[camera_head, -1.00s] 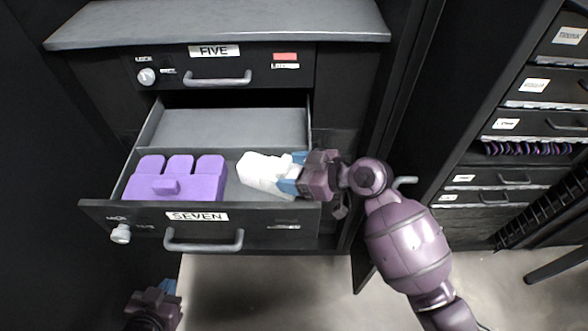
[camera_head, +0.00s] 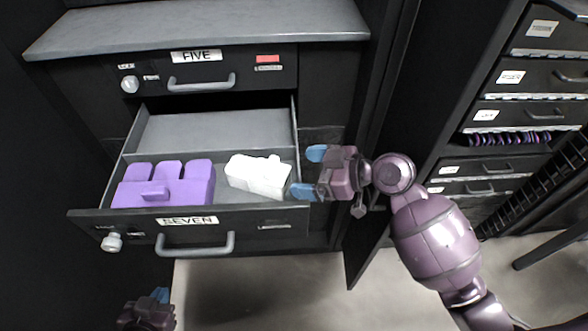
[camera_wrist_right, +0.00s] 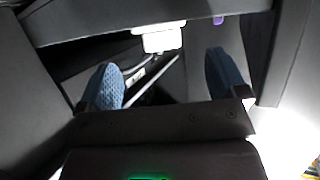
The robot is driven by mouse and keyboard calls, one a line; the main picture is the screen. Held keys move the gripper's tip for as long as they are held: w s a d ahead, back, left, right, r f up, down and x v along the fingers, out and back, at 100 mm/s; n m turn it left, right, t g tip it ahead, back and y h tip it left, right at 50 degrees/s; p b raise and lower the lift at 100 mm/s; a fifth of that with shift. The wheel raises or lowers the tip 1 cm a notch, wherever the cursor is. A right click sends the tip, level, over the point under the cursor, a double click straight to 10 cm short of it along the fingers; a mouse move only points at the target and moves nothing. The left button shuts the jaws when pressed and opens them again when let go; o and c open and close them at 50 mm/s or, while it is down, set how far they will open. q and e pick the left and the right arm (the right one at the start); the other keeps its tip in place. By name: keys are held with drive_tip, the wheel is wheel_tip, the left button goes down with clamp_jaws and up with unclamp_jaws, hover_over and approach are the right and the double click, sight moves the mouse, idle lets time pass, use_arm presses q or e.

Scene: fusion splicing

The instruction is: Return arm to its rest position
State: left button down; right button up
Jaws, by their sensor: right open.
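My right gripper (camera_head: 310,173) is open and empty at the right edge of the open drawer SEVEN (camera_head: 250,222). Its blue fingertips are apart, and they also show wide apart in the right wrist view (camera_wrist_right: 165,82). A white object (camera_head: 258,175) lies in the right part of the drawer, just left of the fingers and apart from them. A purple object with several rounded lobes (camera_head: 163,187) sits in the drawer's left part. My left gripper (camera_head: 160,295) is low at the bottom left, partly cut off by the frame edge; its fingers are too small to read.
Drawer FIVE (camera_head: 200,72) above is shut. A grey top surface (camera_head: 200,28) lies over the cabinet. A second cabinet with several labelled drawers (camera_head: 540,75) stands at the right. Bare floor (camera_head: 260,290) shows below the open drawer.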

drive_tip(key=shift+s+d+r, duration=0.15)
drive_tip(key=shift+d+r, duration=0.05)
drive_tip(key=shift+d, duration=0.2)
